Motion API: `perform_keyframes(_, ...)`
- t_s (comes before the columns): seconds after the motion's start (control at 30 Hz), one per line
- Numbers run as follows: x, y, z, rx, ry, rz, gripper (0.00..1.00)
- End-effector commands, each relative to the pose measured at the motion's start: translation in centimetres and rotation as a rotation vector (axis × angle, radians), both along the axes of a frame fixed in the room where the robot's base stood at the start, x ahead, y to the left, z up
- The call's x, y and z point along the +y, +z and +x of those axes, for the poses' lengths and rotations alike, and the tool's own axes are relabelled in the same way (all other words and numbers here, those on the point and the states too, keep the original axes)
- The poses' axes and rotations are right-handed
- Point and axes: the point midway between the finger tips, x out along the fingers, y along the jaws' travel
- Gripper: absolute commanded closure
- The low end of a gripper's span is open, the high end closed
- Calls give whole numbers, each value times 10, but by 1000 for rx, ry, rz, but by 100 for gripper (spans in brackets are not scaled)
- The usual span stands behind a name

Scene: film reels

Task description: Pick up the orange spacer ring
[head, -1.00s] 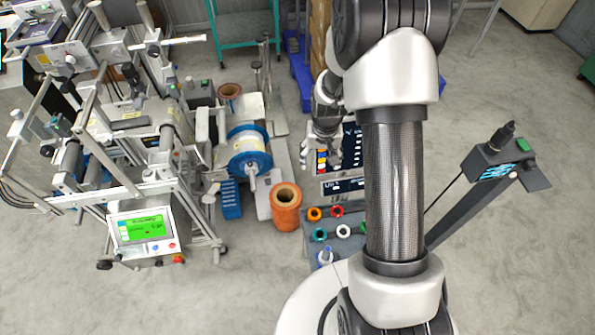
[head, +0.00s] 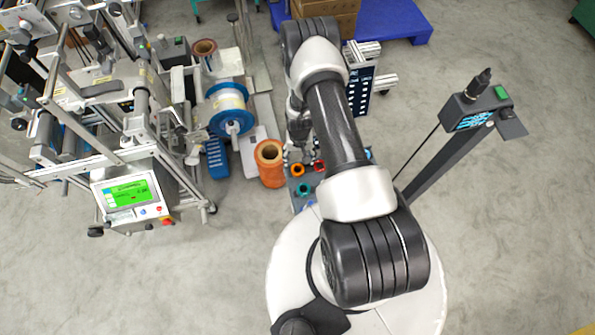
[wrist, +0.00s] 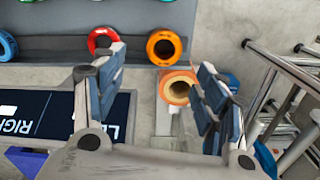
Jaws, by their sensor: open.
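The orange spacer ring (wrist: 164,48) lies on a grey tray (wrist: 60,50) and shows near the top middle of the wrist view. In the head view the orange ring (head: 297,170) is at the tray's far left. My gripper (wrist: 162,62) is open and empty, and in the wrist picture the ring shows between its two fingers. I cannot tell its exact height above the tray. A red ring (wrist: 102,38) is beside the orange one, partly behind the left finger. My gripper (head: 306,155) is small and partly hidden in the head view.
A blue ring (wrist: 6,46) is at the wrist view's left edge. A teal ring (head: 303,189) sits near the orange one. A tall orange roll (head: 269,165) stands just left of the tray. The labelling machine (head: 125,190) is further left; a post-mounted device (head: 477,110) stands right.

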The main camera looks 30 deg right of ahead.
Motion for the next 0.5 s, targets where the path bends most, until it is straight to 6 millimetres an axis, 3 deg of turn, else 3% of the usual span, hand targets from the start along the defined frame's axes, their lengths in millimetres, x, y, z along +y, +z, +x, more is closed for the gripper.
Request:
perform_keyframes(0.1, 0, -20, 0, 1, 0, 0, 34)
perform_keyframes(0.37, 1, -34, 0, 0, 1, 0, 34)
perform_keyframes(0.5, 4, -52, -1, 1, 1, 0, 34)
